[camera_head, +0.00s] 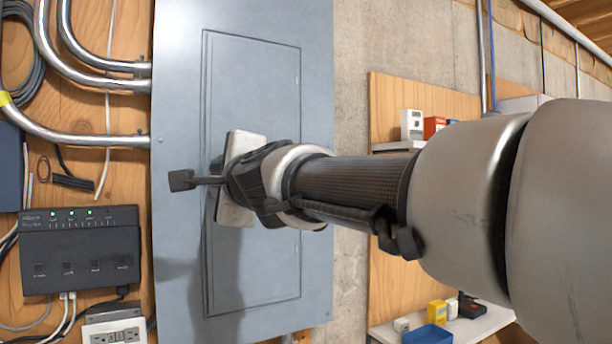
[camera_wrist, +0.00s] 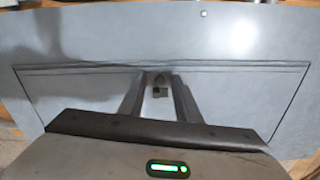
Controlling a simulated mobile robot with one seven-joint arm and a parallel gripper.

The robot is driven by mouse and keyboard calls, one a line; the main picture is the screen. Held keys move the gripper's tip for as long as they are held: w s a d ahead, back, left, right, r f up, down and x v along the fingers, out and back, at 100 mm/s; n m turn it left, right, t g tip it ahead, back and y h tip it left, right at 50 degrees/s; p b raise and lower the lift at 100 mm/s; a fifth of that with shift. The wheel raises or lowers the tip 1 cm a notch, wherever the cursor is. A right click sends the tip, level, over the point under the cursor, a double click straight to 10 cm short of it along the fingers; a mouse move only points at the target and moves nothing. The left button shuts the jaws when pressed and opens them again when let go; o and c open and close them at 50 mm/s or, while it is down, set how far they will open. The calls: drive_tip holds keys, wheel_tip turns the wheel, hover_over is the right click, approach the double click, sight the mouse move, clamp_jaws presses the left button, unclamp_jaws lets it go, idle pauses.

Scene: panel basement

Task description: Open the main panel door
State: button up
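The grey metal panel door (camera_head: 255,80) is shut, flush in the tall grey panel box (camera_head: 178,90) in the head view. In the wrist view the door (camera_wrist: 75,92) fills the middle, its edge seam running across the top. A small dark latch (camera_wrist: 159,90) sits near that edge. My gripper (camera_wrist: 160,80) is open, its two fingers spread on either side of the latch, with no clear contact visible.
Metal conduits (camera_head: 100,85) enter the box from the left. A black device with green lights (camera_head: 80,250) and a white outlet box (camera_head: 115,328) are left of it. Shelves with small boxes (camera_head: 437,312) stand to the right, beyond bare wall.

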clamp_jaws()
drive_tip(key=shift+s, duration=0.15)
